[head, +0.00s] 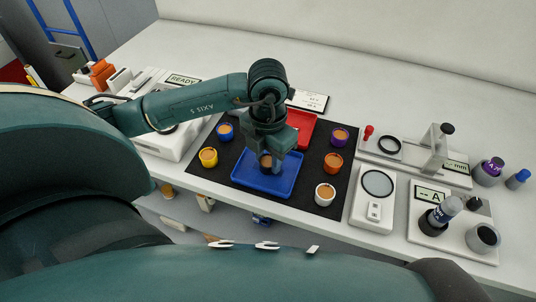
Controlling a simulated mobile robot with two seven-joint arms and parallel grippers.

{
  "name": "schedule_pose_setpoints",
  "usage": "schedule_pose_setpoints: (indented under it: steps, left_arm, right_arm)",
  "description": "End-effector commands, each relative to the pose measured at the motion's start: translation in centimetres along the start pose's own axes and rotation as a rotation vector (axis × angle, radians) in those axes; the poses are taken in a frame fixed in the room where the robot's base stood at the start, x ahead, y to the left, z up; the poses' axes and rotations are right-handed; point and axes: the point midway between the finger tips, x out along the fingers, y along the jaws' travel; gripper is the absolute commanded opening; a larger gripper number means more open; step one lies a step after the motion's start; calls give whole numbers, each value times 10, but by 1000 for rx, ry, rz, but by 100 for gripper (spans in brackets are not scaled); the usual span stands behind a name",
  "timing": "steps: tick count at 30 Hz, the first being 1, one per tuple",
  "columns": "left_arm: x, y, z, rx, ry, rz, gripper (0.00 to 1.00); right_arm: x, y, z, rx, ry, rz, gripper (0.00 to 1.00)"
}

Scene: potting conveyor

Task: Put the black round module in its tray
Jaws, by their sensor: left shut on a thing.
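The black round module (266,163), with a copper-brown top, is between the fingers of my left gripper (267,158). The gripper points down and is shut on it. The module is over the blue tray (250,183) on the black mat; I cannot tell whether it touches the tray floor. The red tray (302,132) lies just behind, partly hidden by my left gripper and wrist. My right gripper is not in view.
Around the trays stand blue (225,131), yellow (208,157), purple (340,137), orange (333,163) and white (325,195) round modules. A white device with a round plate (377,184) and other instruments stand right of the mat (222,173).

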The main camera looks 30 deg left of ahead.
Motion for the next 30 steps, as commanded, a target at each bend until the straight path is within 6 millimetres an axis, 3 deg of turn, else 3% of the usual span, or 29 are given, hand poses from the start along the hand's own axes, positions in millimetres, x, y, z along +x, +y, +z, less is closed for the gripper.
schedule_pose_setpoints:
  steps: [5, 6, 13, 24, 30]
  left_arm:
    - [5, 0, 0, 0, -1, 0, 12]
    - [3, 0, 0, 0, -1, 0, 36]
    - [3, 0, 0, 0, 0, 0, 55]
    - [-5, 0, 1, 0, -2, 0, 56]
    - [-43, 0, 2, 1, -9, 0, 56]
  right_arm:
    - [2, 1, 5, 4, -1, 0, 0]
    - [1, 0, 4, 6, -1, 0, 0]
    - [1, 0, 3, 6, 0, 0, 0]
    - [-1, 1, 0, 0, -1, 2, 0]
    - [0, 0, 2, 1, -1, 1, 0]
